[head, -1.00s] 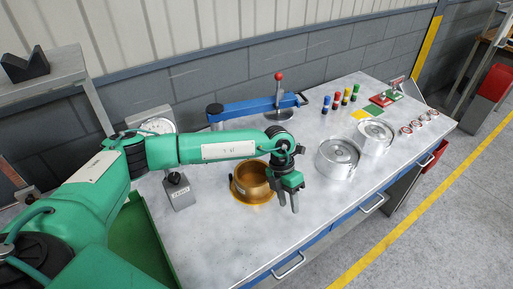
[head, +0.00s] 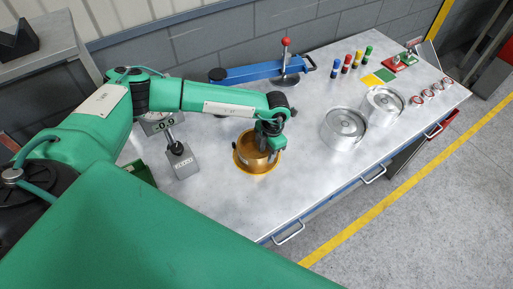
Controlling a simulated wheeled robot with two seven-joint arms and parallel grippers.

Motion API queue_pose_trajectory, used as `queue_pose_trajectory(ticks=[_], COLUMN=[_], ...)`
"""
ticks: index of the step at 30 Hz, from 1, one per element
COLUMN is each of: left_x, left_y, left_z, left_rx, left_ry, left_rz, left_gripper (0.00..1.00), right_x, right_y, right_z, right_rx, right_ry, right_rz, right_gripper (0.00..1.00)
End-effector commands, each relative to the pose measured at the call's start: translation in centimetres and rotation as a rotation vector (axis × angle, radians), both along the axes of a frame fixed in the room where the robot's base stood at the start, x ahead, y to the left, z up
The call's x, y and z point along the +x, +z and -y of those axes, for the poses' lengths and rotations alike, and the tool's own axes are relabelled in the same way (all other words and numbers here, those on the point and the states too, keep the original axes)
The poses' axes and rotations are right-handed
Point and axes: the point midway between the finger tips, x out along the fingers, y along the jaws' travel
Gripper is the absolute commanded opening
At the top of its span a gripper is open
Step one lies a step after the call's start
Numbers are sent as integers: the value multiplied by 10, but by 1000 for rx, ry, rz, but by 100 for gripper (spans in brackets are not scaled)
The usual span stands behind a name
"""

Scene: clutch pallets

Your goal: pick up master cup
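A brass-coloured cup (head: 246,149), the only cup-like thing I see and apparently the master cup, stands upright in a shallow brass-coloured dish (head: 243,169) on the grey workbench. My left gripper (head: 270,154) points down at the right side of the cup's rim, overlapping its wall in the head view. The fingers are small and partly lost against the cup, so I cannot tell whether they touch or grip it. My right gripper is not in view.
A grey block stand (head: 183,163) with a dark knob is left of the cup. A blue lever arm (head: 252,73) lies behind. Two silver round parts (head: 343,128) (head: 381,105) stand right. Several coloured pegs (head: 346,63) are at the back. The bench front is clear.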

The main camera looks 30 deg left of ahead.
Motion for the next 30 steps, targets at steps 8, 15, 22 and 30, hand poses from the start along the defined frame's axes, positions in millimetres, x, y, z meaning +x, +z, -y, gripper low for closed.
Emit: queue_pose_trajectory(ticks=[8, 15, 22, 30], left_x=[-2, -4, -3, -3], left_y=[-24, -48, -50, -49], left_z=[-1, -3, -3, -3], left_rx=[1, -1, 0, 0], left_ry=[0, 1, 1, 1], left_rz=[-3, -3, -1, -1], left_gripper=[38, 38, 38, 0], right_x=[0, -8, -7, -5], right_y=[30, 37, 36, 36], right_z=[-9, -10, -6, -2], right_rx=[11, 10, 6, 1], right_ry=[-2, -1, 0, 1], right_rz=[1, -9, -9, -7], right_gripper=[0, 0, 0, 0])
